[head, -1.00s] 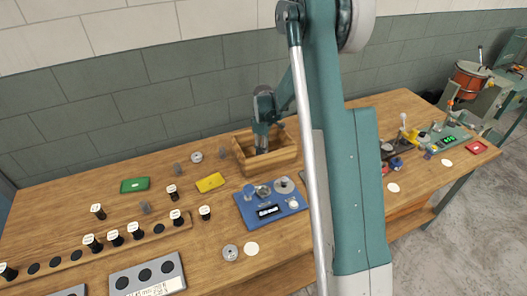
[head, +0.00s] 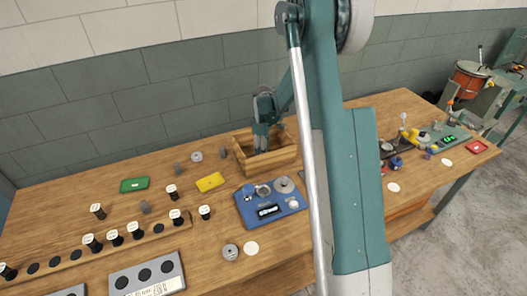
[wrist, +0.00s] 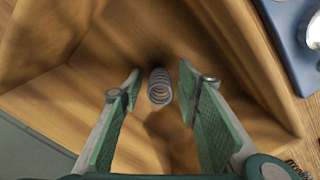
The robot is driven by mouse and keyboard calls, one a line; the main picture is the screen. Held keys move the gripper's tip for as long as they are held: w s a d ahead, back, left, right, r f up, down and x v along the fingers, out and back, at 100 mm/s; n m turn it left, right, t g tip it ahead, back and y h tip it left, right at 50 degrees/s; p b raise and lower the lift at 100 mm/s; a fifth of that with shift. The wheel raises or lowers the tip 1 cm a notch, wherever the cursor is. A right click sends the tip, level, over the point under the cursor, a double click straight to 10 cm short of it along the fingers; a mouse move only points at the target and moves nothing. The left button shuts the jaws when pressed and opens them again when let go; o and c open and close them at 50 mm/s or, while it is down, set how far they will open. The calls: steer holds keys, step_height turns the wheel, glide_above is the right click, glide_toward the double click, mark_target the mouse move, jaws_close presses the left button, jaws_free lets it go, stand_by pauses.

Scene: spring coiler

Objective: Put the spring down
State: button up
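The spring (wrist: 160,86) is a small grey metal coil, seen in the wrist view on the floor of a wooden box (wrist: 262,60). My gripper (wrist: 158,88) is open inside the box, with one green-padded finger on each side of the spring and a visible gap to both. In the head view my gripper (head: 261,146) reaches down into the wooden box (head: 283,161) at the back of the bench. The spring is hidden there by the box and the gripper.
A blue device (head: 270,204) with a scale and small dishes stands just in front of the box. A yellow tray (head: 210,182) and a green tray (head: 134,185) lie to the left.

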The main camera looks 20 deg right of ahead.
steer(key=shift+r, duration=0.15)
step_height(320, 180, up, 12)
steer(key=shift+p, duration=0.3)
stand_by(0.4)
stand_by(0.5)
